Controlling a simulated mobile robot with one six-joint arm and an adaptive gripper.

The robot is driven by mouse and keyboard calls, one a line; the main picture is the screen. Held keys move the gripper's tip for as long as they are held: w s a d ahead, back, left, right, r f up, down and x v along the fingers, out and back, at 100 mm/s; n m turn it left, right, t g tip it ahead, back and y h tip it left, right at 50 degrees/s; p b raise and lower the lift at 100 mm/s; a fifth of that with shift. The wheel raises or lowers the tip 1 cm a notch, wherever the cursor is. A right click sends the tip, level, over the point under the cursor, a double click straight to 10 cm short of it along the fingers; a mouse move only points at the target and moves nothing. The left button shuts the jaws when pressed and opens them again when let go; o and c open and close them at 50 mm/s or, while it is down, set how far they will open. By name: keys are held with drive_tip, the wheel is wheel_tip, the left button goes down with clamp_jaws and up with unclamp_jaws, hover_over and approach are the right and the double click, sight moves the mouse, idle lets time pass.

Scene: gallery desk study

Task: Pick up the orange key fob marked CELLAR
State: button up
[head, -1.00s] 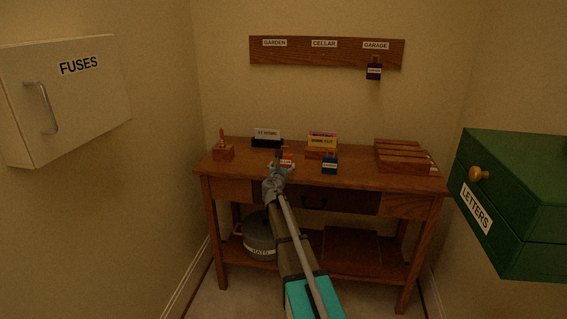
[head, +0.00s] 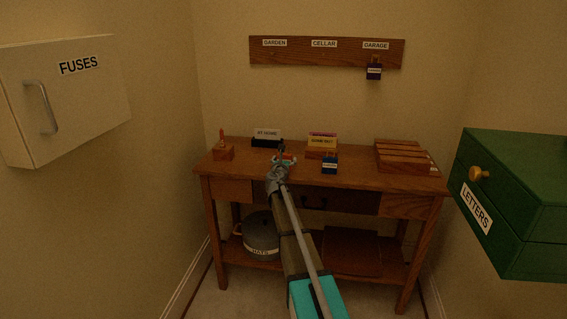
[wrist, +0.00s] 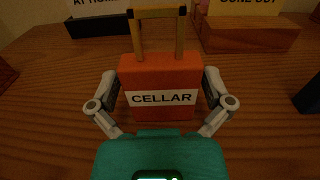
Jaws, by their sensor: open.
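The orange key fob marked CELLAR (wrist: 160,80) stands upright on the desk in the wrist view, with a brass-coloured loop on top and its white label facing me. My gripper (wrist: 161,84) is open, with one finger on each side of the fob. I cannot tell whether the fingers touch it. In the head view my gripper (head: 281,157) is over the desk and hides most of the fob; only a bit of orange and white shows.
A dark AT HOME card holder (head: 267,140) and a wooden GONE OUT card holder (head: 321,150) stand behind. A blue fob (head: 329,164) stands to the right. A wooden rack (head: 402,156) is at the desk's right end. A labelled peg board (head: 340,52) hangs above, with a blue fob under GARAGE.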

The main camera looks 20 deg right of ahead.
drive_tip(key=c, duration=0.9)
drive_tip(key=shift+r, duration=0.15)
wheel_tip(320, 180, up, 2)
drive_tip(key=shift+p, duration=1.2)
drive_tip(key=s+a+r+p, duration=0.2)
drive_tip(key=s+r+p, duration=0.3)
drive_tip(key=s, duration=0.1)
drive_tip(key=s+a+r+p, duration=0.2)
drive_tip(key=s+r+p, duration=0.3)
drive_tip(key=s, duration=0.2)
drive_tip(key=shift+s+a+r+p, duration=0.15)
drive_tip(key=shift+a+r+p, duration=0.15)
drive_tip(key=shift+a+r, duration=0.05)
